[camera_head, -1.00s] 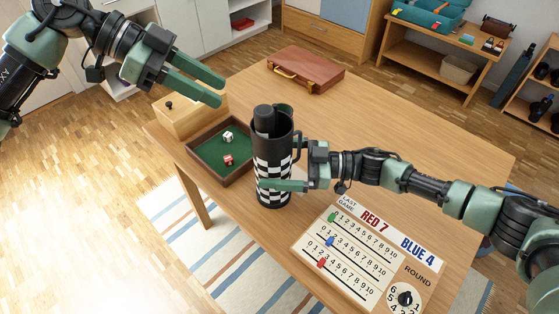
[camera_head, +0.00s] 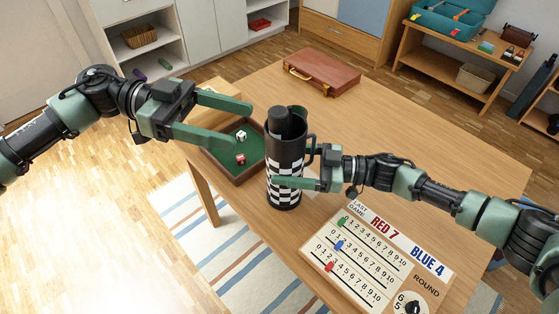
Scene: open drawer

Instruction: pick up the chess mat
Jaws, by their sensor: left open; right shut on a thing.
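A tall black tube (camera_head: 286,160) with a black-and-white checkered lower part and a side handle stands upright on the table. A dark roll (camera_head: 278,120), which looks like the rolled chess mat, sticks up from its open top; its lower part is hidden inside. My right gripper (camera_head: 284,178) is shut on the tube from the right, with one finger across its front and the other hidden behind. My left gripper (camera_head: 243,128) is open and empty, to the left of the tube's top and over the dice tray, apart from the roll.
A green-lined dice tray (camera_head: 238,177) with two dice lies left of the tube, a wooden box (camera_head: 215,94) behind it. A scoreboard (camera_head: 375,262) lies at front right, a brown case (camera_head: 321,72) at the back. The table's right side is mostly clear.

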